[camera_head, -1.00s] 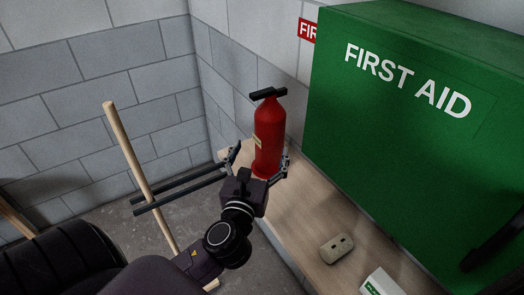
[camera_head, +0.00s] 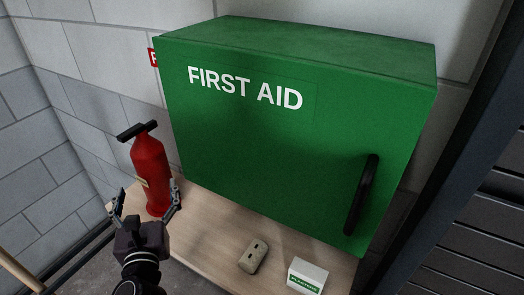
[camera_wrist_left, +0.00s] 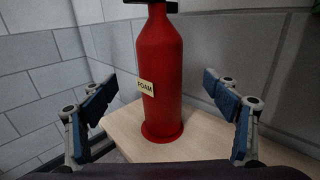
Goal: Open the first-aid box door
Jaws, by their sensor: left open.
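The green first-aid box (camera_head: 260,150) is on the wall above a wooden shelf, with "FIRST AID" in white on its front. Its door is shut. A black upright bar handle (camera_head: 361,195) sits near the door's right edge. My left gripper (camera_head: 146,207) is open, in front of the red fire extinguisher (camera_head: 150,165), well to the left of the handle. In the left wrist view the extinguisher (camera_wrist_left: 160,80), labelled "FOAM", stands upright between the spread fingers (camera_wrist_left: 168,115), which do not appear to touch it. My right gripper is not in view.
On the wooden shelf (camera_head: 205,235) are a beige block with dark holes (camera_head: 253,256) and a white and green box (camera_head: 307,275). A dark slatted cabinet (camera_head: 470,220) stands at the right. Grey block walls close the left and back.

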